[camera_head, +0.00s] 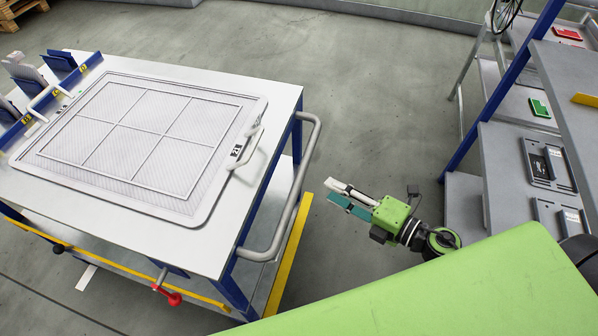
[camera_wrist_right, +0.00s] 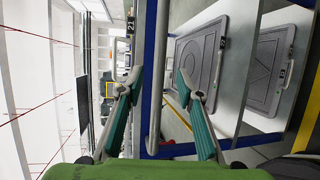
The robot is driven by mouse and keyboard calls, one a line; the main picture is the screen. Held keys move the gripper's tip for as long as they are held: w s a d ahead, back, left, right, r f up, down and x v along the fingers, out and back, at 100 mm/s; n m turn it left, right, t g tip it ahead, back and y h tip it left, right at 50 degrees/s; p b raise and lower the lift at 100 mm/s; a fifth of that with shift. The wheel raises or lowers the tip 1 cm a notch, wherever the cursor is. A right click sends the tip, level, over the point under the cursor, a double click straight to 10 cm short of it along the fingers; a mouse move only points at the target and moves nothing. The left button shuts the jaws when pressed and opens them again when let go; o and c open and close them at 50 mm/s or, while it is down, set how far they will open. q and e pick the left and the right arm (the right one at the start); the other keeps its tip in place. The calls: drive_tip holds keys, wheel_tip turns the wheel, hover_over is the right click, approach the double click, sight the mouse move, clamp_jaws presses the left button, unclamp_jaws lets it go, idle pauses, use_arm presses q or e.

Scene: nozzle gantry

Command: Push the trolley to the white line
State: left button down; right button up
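The trolley (camera_head: 225,245) has a white top, blue legs and a lower shelf with a yellow edge. Its grey tube handle (camera_head: 301,178) sticks out on the right side. My right gripper (camera_head: 332,190) is open and empty just right of the handle, apart from it, with its fingers pointing at it. In the right wrist view, a grey upright bar, apparently the handle (camera_wrist_right: 152,75), shows in line with the gap between the open fingers (camera_wrist_right: 158,88). A short white strip, perhaps the white line (camera_head: 87,277), lies on the floor at the lower left, partly hidden by the trolley. My left gripper is out of view.
A large grey tray (camera_head: 246,109) lies on the trolley top, with blue holders (camera_head: 62,63) behind it. A red knob (camera_head: 174,299) sticks out at the near side. A grey shelf rack (camera_head: 500,160) stands at the right. The floor (camera_head: 380,90) behind is clear.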

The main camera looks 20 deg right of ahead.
sight(301, 174)
drive_tip(key=p+x, duration=0.1)
drive_tip(key=x, duration=1)
drive_tip(key=shift+w+a+f, duration=0.1)
drive_tip(key=shift+w, duration=0.15)
clamp_jaws()
